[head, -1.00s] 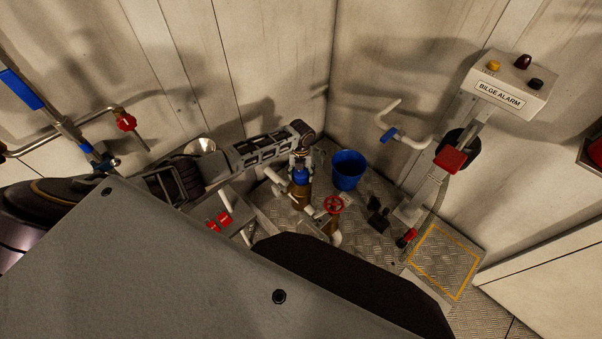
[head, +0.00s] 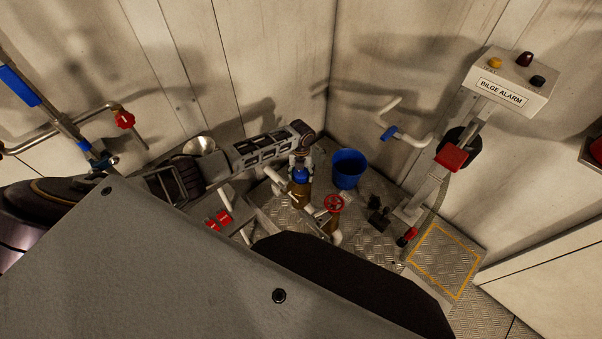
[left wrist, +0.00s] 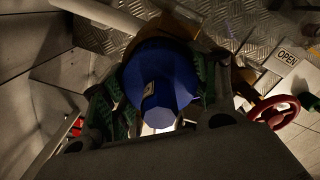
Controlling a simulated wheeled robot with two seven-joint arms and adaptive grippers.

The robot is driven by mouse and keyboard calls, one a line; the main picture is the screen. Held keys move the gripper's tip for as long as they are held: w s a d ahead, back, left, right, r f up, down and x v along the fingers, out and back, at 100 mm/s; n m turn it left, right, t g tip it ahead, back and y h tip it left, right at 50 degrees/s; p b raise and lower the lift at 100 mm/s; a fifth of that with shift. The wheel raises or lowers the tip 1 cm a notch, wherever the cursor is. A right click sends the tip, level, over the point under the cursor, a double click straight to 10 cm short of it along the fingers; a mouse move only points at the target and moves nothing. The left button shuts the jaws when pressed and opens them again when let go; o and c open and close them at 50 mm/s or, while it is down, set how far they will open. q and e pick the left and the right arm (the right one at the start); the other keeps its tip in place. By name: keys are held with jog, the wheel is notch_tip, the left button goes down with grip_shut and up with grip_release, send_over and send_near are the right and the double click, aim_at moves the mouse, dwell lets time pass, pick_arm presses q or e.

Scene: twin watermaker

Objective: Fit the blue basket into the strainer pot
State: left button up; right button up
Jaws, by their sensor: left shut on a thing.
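The blue basket (head: 300,175) is between the fingers of my left gripper (head: 301,160), which points down from the arm's end. In the left wrist view the basket (left wrist: 160,80) fills the middle, with green finger pads on both sides of it. My left gripper (left wrist: 158,92) is shut on it. The brown strainer pot (head: 299,196) is directly below the basket in the head view. The basket's lower end meets the pot's top there; how deep it sits inside is hidden. My right gripper is not in view.
A red handwheel (head: 334,203) stands close to the right of the pot, with an OPEN label (left wrist: 287,57) near it. A blue bucket (head: 347,170) stands behind. White pipes (head: 272,175) and red valve handles (head: 219,220) are at the left. A bilge alarm post (head: 432,185) stands right.

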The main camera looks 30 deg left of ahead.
pick_arm(q)
jog(key=shift+f, duration=0.1)
jog(key=o, duration=0.7)
jog(key=shift+o, duration=1.2)
jog(key=shift+r, duration=1.05)
notch_tip(320, 180, up, 10)
jog(key=shift+f, duration=0.1)
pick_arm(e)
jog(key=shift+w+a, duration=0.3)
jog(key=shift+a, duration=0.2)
pick_arm(q)
jog(key=shift+s+d, duration=0.1)
